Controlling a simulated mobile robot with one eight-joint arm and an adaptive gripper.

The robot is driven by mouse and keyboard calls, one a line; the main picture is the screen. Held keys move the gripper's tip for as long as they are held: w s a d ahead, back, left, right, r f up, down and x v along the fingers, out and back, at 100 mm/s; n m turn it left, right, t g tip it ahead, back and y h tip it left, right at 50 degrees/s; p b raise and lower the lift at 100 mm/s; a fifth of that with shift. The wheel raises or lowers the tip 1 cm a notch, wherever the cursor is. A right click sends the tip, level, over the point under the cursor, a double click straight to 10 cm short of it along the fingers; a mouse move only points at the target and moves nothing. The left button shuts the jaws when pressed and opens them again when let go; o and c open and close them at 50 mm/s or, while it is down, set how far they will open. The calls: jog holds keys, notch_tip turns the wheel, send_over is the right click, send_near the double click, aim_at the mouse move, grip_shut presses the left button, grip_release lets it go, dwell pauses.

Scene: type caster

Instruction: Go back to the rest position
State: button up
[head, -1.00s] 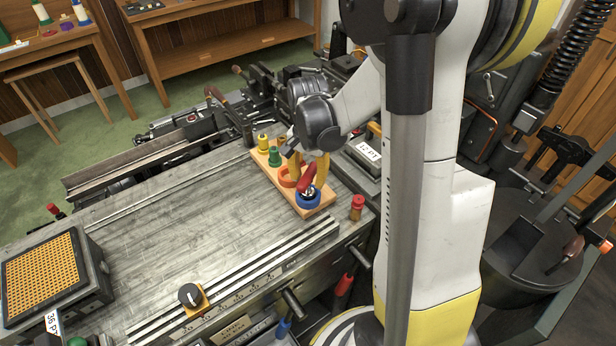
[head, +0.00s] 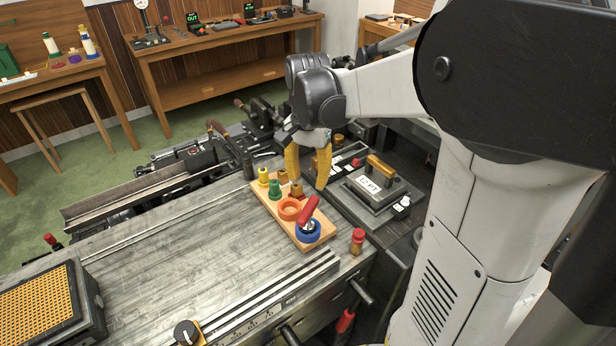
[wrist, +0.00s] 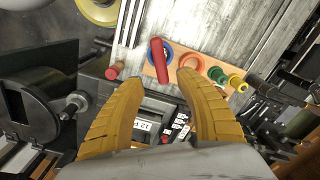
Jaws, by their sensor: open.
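My gripper (head: 308,168) has two yellow fingers. They are apart with nothing between them, above the far right edge of the wooden board (head: 278,219) in the head view. On the board stand a yellow piece (head: 263,177), a green piece (head: 275,190), an orange ring (head: 289,209) and a blue ring (head: 307,232). A red-handled piece (head: 309,208) stands tilted in the blue ring. In the wrist view the fingers (wrist: 160,95) are spread, and the red handle (wrist: 158,62) lies beyond them, apart from them.
A dark block with a yellow handle (head: 381,168) and a label stands right of the board. A red-topped peg (head: 357,240) stands at the table's near edge. A yellow perforated block (head: 38,310) sits at the left. The middle of the metal table (head: 185,245) is clear.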

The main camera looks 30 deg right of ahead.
dwell(0.4)
jog(key=s+a+f+n+t+b, duration=0.2)
jog(key=s+a+n+t+b, duration=0.4)
jog(key=s+a+n, duration=0.4)
jog(key=a+n+t, duration=0.1)
jog(key=a, duration=0.2)
jog(key=shift+s+a+f+n, duration=0.2)
jog(key=shift+s+f+n, duration=0.1)
jog(key=shift+s, duration=0.05)
jog(key=shift+d, duration=0.1)
